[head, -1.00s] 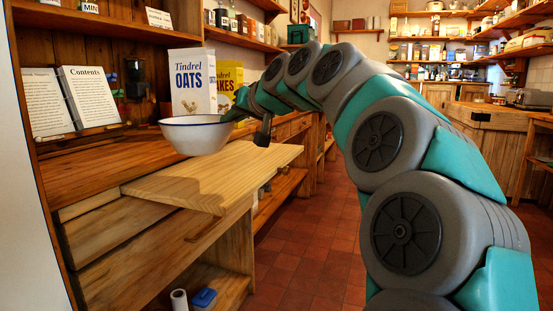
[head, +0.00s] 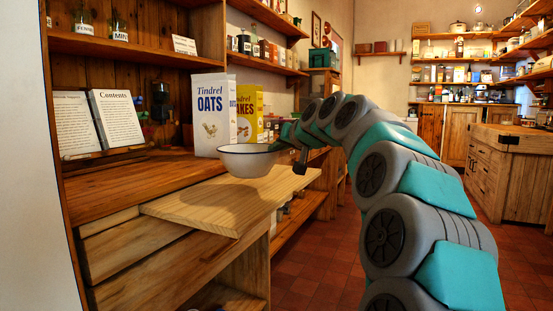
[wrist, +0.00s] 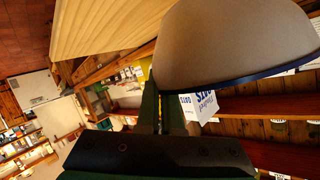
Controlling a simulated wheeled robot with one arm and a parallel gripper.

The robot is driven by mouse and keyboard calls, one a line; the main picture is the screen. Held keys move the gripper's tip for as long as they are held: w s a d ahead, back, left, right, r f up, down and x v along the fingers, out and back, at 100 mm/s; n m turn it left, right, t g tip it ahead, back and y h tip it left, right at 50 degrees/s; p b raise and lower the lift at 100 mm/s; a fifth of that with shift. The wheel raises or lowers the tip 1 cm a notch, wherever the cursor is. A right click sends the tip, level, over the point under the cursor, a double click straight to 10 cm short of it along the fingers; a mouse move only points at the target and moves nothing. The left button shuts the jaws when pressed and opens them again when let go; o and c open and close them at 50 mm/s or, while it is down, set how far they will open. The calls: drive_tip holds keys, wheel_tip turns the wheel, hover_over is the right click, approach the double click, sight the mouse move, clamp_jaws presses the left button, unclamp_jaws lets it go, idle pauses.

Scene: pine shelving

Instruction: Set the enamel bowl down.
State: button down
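The white enamel bowl (head: 248,164) with a dark rim is upright in the head view, over the right part of the pale pull-out board (head: 178,208). A shadow lies on the board below and left of it. The bowl seems to be slightly above the board, but contact is hard to tell. My gripper (head: 279,147) reaches in from the right and is shut on the bowl's rim. In the wrist view the bowl's outside (wrist: 235,45) fills the upper right, with the gripper fingers (wrist: 162,102) at its rim and the board (wrist: 105,25) at upper left.
An oats box (head: 212,125) and a yellow box (head: 249,108) stand just behind the bowl. An open book (head: 100,122) stands at the left on the wooden counter (head: 130,185). The left and front parts of the board are clear.

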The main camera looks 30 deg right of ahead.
drive_tip(key=shift+w+d+f, duration=0.35)
drive_tip(key=shift+w+f, duration=0.25)
drive_tip(key=shift+w, duration=0.1)
drive_tip(key=shift+w+d+f, duration=0.35)
drive_tip(key=shift+w+f, duration=0.3)
drive_tip(key=shift+w, duration=0.1)
drive_tip(key=shift+w+d+f, duration=0.35)
drive_tip(key=shift+w+f, duration=0.25)
drive_tip(key=shift+w, duration=0.1)
drive_tip(key=shift+f, duration=0.15)
drive_tip(key=c, duration=1.1)
unclamp_jaws()
